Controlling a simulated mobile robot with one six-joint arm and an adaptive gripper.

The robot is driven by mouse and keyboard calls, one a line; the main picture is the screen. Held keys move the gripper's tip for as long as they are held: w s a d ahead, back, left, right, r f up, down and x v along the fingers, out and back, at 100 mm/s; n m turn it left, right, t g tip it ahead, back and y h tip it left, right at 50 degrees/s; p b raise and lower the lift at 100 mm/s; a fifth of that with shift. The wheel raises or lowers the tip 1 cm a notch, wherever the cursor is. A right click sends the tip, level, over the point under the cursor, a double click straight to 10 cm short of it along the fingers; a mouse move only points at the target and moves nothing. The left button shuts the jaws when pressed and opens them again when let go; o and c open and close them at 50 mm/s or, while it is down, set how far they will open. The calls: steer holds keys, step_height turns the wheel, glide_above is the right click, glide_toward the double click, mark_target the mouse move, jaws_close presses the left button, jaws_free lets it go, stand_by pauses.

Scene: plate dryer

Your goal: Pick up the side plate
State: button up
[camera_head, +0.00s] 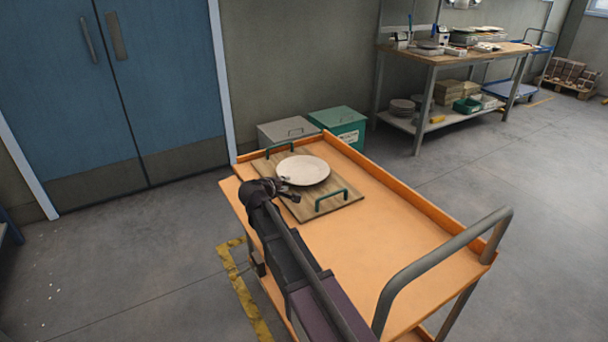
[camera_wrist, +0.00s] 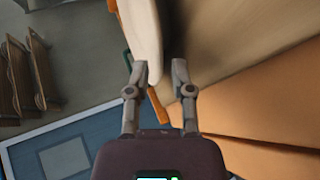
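The side plate (camera_head: 304,170), round and off-white, lies on a wooden tray (camera_head: 325,207) with green handles on an orange trolley. My gripper (camera_head: 284,188) is at the plate's near left rim. In the wrist view the plate (camera_wrist: 143,35) shows as a pale, nearly edge-on strip. Its rim reaches between the two fingers of my gripper (camera_wrist: 159,68), close to the left finger. A gap shows between the rim and the right finger, so the gripper is open. Whether the left finger touches the plate, I cannot tell.
The trolley (camera_head: 400,240) has a raised rim and a grey push handle (camera_head: 440,258); its top right of the tray is bare. Grey (camera_head: 287,131) and green (camera_head: 340,126) boxes stand behind it. A workbench (camera_head: 455,56) with plates and boxes is at the back right.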

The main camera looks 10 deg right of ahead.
mark_target(289, 182)
steer(key=shift+b+x, duration=0.8)
steer(key=shift+x, duration=1.5)
steer(key=shift+r, duration=0.1)
jaws_close()
